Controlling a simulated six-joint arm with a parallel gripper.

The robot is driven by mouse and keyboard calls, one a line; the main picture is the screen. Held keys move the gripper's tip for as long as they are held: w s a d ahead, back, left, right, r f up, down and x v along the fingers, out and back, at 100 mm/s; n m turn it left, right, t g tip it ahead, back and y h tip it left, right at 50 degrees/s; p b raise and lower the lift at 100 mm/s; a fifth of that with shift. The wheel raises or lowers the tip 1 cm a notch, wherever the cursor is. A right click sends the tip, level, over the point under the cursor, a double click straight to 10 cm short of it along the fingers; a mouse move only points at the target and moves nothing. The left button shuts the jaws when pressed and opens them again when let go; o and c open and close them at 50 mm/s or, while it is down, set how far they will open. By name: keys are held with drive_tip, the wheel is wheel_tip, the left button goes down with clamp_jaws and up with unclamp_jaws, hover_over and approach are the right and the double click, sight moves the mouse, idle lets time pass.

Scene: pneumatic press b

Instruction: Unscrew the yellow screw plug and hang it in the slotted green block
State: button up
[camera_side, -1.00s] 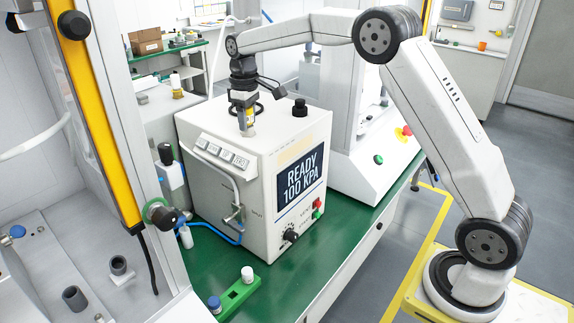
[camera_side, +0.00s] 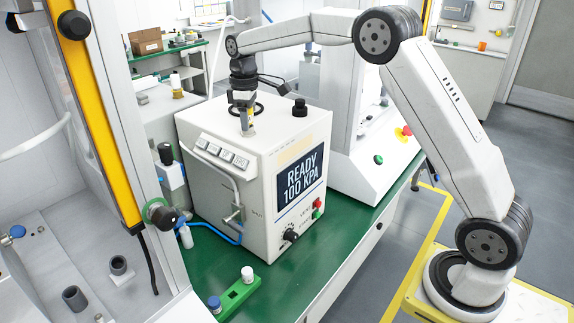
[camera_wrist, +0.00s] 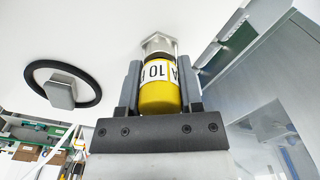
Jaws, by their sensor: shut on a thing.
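My gripper (camera_side: 245,112) points down at the top of the white press box (camera_side: 210,185). In the wrist view my gripper (camera_wrist: 158,92) has its two grey fingers on either side of the yellow screw plug (camera_wrist: 160,98), which carries a white label reading "10". The jaws are shut on it. A metal hex fitting (camera_wrist: 159,43) shows beyond the plug, at the box top; I cannot tell how far the plug is threaded in. In the side view the plug is mostly hidden by the fingers. The slotted green block (camera_side: 240,296) lies on the bench, holding a blue-capped and a white-capped piece.
A black ring with a grey square centre (camera_wrist: 64,92) sits on the box top near the gripper. A black knob (camera_side: 299,108) stands at the box's back right. The display (camera_side: 304,178) reads "READY 100 KPA". Green bench (camera_side: 325,240) is clear right of the box.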

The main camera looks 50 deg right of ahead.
drive_tip(key=o, duration=0.8)
drive_tip(key=shift+m, duration=0.3)
drive_tip(key=shift+m, duration=0.6)
drive_tip(key=shift+m, duration=0.3)
drive_tip(key=shift+m, duration=0.5)
drive_tip(key=shift+m, duration=0.9)
